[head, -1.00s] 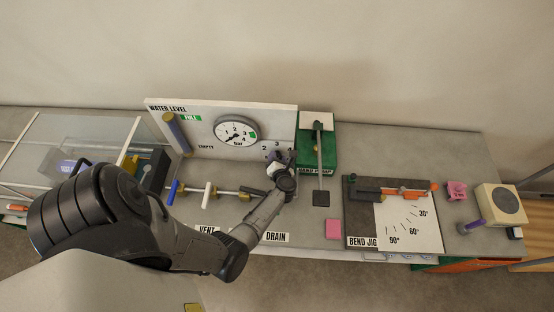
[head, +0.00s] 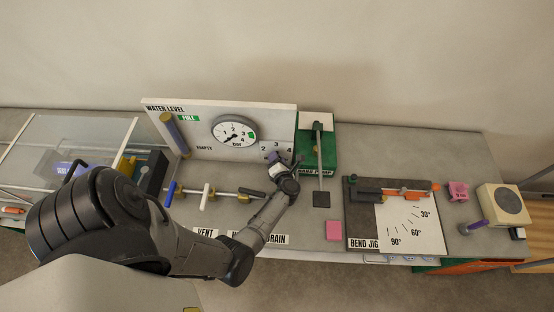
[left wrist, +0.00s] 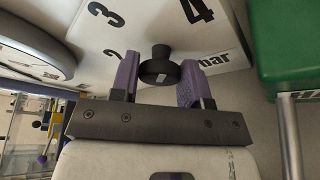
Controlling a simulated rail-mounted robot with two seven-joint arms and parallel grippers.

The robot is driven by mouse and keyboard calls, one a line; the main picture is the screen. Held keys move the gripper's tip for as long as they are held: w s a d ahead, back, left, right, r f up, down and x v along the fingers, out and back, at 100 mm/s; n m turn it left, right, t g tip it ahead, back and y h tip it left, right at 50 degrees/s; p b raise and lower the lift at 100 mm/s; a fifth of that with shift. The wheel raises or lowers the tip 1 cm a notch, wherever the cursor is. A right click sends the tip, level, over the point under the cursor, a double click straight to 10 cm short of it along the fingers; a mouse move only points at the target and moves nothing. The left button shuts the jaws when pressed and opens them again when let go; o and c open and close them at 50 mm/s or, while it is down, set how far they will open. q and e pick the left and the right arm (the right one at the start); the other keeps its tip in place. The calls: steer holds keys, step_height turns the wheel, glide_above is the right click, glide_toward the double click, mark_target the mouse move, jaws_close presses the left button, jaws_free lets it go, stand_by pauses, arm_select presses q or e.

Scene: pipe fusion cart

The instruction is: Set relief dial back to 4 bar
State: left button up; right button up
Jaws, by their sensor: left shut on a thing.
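The relief dial is a dark round knob (left wrist: 160,70) on a white panel marked 2, 3, 4 and "bar" in the left wrist view. A small light mark shows on its near face; which number it points to I cannot tell. My left gripper (left wrist: 158,76) is shut on the knob, one purple finger on each side. In the head view my left gripper (head: 273,157) is at the lower right of the white panel (head: 180,126), hiding the dial. My right gripper is not in view.
A round pressure gauge (head: 235,133) sits on the panel left of my gripper. A green hand pump (head: 318,150) with a lever stands close on the right. Valve handles, including a white one (head: 207,196), lie below the panel. A bend jig (head: 362,205) is farther right.

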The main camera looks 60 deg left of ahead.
arm_select(q)
steer(key=o, duration=0.9)
